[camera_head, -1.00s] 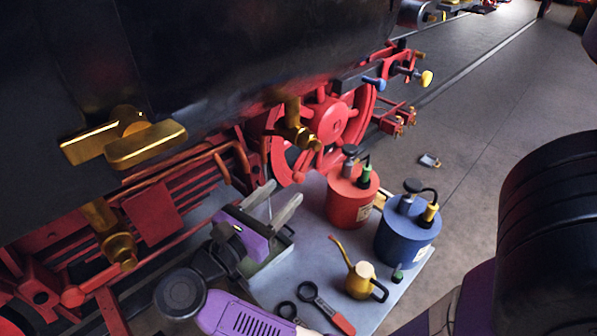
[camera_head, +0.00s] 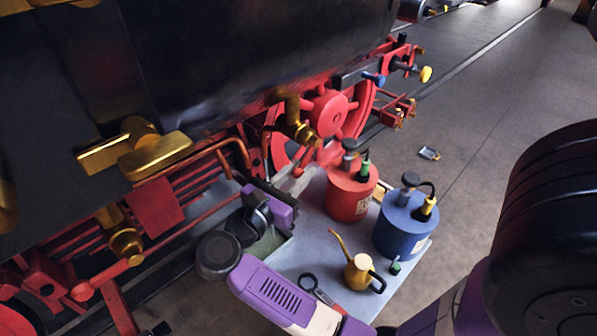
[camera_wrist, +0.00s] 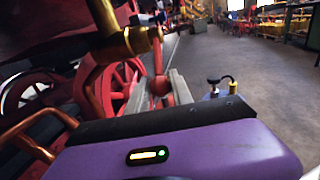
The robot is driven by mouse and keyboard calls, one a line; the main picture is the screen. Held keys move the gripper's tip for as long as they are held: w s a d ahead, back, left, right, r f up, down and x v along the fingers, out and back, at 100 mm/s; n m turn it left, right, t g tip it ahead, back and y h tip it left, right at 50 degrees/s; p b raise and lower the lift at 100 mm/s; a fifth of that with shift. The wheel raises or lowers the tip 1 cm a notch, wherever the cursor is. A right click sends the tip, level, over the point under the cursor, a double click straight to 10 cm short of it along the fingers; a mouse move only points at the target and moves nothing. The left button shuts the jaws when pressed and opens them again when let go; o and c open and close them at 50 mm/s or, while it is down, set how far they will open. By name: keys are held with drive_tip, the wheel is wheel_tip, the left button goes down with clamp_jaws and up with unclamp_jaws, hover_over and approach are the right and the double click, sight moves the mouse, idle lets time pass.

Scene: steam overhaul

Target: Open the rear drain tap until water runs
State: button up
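A brass drain tap (camera_head: 297,120) hangs under the black cylinder in front of a red wheel. In the wrist view its brass body (camera_wrist: 130,42) is at the upper left, with a thin red lever ending in a round red knob (camera_wrist: 160,86) hanging below. My gripper (camera_wrist: 160,80) points at this knob. Its two grey fingers stand apart, with the knob seen between them; contact cannot be told. In the head view the fingers are partly hidden by the purple gripper body. Another brass tap (camera_head: 124,242) is at the lower left. No running water shows.
A grey work surface (camera_head: 300,250) below my arm holds a red canister (camera_head: 350,195), a blue canister (camera_head: 402,228), a brass oil can (camera_head: 359,274) and a wrench (camera_head: 309,283). A small padlock-like item (camera_head: 429,153) lies on the open floor at right.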

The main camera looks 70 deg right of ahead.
clamp_jaws()
idle(1.1)
